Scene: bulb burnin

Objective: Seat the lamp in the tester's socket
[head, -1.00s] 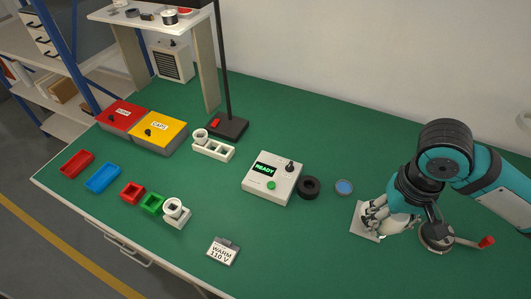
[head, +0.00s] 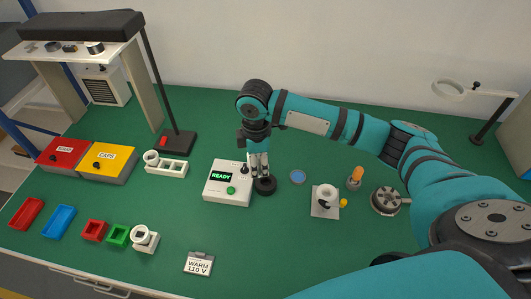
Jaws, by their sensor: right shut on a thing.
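My right gripper (head: 258,173) points down just right of the tester, over a black ring (head: 265,187). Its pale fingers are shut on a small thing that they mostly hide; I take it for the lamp. I cannot tell whether that thing touches the ring, or which part is the socket. My left gripper is not in view.
Right of the tester are a blue disc (head: 298,177), a pale plate (head: 320,212) bearing a white ring-shaped piece, an upright orange piece (head: 355,180) and a round metal base (head: 386,201). A WARM 110 V card (head: 198,264) lies in front. Trays and bins stand left.

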